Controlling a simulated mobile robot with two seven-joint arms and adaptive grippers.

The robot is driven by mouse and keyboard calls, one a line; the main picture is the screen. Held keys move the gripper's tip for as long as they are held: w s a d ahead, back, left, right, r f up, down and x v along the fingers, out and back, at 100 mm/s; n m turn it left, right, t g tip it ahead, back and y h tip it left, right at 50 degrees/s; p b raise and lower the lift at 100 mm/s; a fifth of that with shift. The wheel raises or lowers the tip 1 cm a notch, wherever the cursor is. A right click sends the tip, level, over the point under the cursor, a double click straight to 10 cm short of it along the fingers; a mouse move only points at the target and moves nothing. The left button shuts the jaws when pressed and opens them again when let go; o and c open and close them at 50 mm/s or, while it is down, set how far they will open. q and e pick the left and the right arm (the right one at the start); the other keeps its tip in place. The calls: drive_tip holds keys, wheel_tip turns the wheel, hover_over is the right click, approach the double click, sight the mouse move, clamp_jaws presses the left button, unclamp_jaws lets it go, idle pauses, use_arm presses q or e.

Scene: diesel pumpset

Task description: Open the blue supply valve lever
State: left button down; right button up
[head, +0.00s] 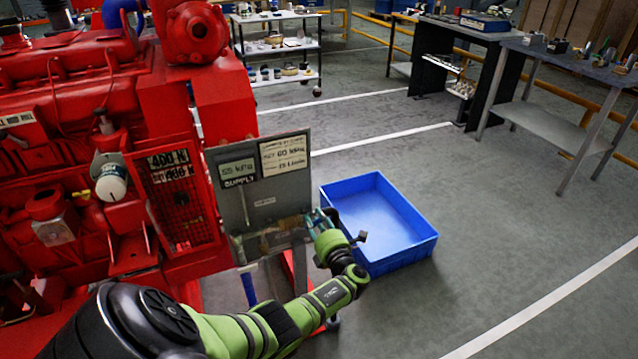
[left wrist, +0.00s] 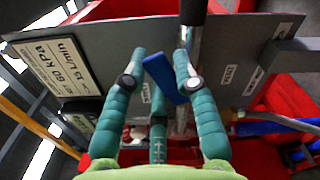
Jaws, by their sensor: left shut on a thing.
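The grey supply panel (head: 235,208) stands in front of the red engine, with a SUPPLY label and a brass-coloured valve body (head: 287,226) low on it. My left gripper (head: 318,220) is at the panel's lower right edge, beside the valve. In the left wrist view, the blue lever (left wrist: 163,78) lies slanted between the teal fingers of my left gripper (left wrist: 160,66), which is shut on it. The panel (left wrist: 115,55) is tilted behind it. In the head view, the lever is largely hidden by the gripper. My right gripper is not in view.
A blue crate (head: 400,254), empty, sits on the floor just right of the gripper. The red engine (head: 70,100) fills the left. A shelf cart (head: 280,48) and workbenches (head: 570,72) stand farther back. Open floor lies to the right.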

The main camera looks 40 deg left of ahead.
use_arm(q)
drive_tip(key=shift+w+a+f+m, duration=0.1)
drive_tip(key=shift+w+f+m, duration=0.2)
drive_tip(key=shift+m, duration=0.6)
drive_tip(key=shift+w+f+m+b, duration=0.15)
drive_tip(key=shift+f+m+b, duration=0.6)
drive_tip(key=shift+m, duration=0.85)
drive_tip(key=shift+f, duration=0.15)
drive_tip(key=c, duration=0.9)
unclamp_jaws()
drive_tip(key=shift+c, duration=0.2)
drive_tip(key=shift+f, duration=0.2)
drive_tip(key=v, duration=1.2)
